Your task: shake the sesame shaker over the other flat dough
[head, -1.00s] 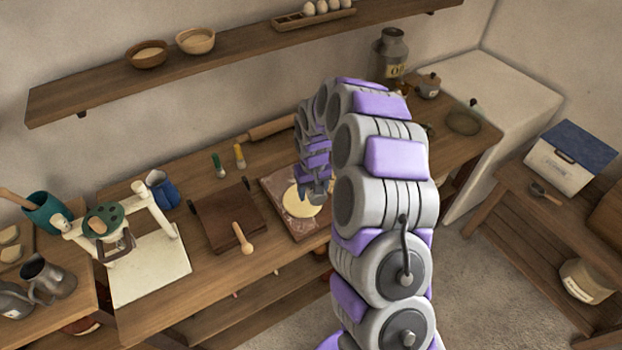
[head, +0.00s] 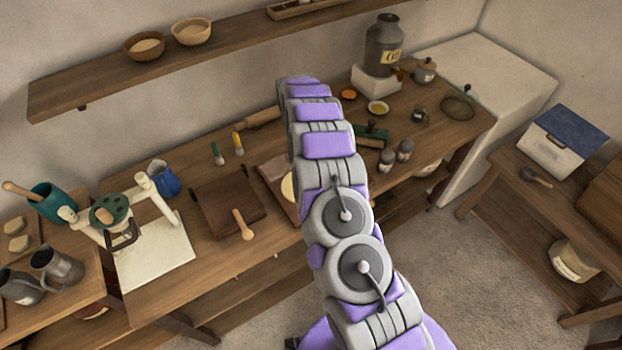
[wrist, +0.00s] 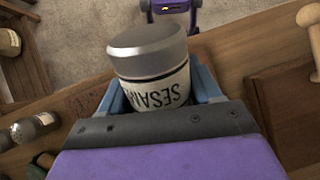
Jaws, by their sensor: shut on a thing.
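The sesame shaker (wrist: 152,68), with a grey cap and a white label with upside-down letters, fills the middle of the wrist view. My gripper (wrist: 160,92) is shut on it, with a blue finger on each side. In the head view my arm hides the gripper and the shaker. A pale flat dough (head: 288,187) shows as a sliver at the arm's left edge, on a board (head: 272,170); the rest is hidden. The wrist view shows no dough, so I cannot tell whether the shaker is over it.
Two small shakers (head: 386,160) (head: 405,149) stand right of my arm. A brown board (head: 228,205), two brushes (head: 217,153) (head: 238,144) and a white press (head: 155,250) are to the left. A rolling pin (head: 262,119) lies behind, under a wall shelf (head: 110,82).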

